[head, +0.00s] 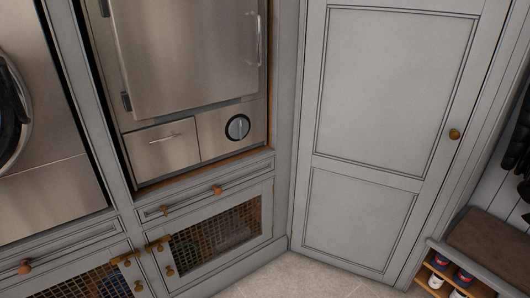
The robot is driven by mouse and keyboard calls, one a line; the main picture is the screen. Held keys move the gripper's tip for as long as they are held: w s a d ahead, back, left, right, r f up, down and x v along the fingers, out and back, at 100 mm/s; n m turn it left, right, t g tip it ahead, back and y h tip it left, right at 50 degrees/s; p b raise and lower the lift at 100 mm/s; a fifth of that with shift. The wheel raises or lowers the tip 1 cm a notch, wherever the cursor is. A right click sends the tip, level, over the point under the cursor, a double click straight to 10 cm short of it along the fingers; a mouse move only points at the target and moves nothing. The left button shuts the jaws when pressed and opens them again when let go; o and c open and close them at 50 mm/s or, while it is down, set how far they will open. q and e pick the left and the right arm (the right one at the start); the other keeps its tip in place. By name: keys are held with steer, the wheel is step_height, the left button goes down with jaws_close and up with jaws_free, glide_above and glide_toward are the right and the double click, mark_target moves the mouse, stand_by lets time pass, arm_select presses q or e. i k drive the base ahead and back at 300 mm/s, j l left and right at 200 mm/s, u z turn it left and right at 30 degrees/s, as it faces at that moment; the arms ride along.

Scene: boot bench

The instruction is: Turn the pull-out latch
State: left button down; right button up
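No gripper of mine is in view. Below the steel appliance is a grey pull-out front with a wire mesh panel (215,237). Brass fittings sit at its left edge: one by the upper left corner (157,243) and a small one lower down (169,270). A similar brass fitting (125,260) is on the neighbouring mesh front at the left. A small brass piece (165,210) is on the narrow drawer above, left of its round knob (217,190). I cannot tell which of these is the latch, or how it is turned.
The steel appliance (185,50) has a handle and a round dial (237,127). A washer (35,120) stands at the left. A closed grey door (385,90) with a brass knob (454,134) is at the right, beside a bench (490,245) with shoes. The floor (305,280) is clear.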

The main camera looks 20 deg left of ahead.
mark_target(164, 211)
steer(key=u, duration=1.35)
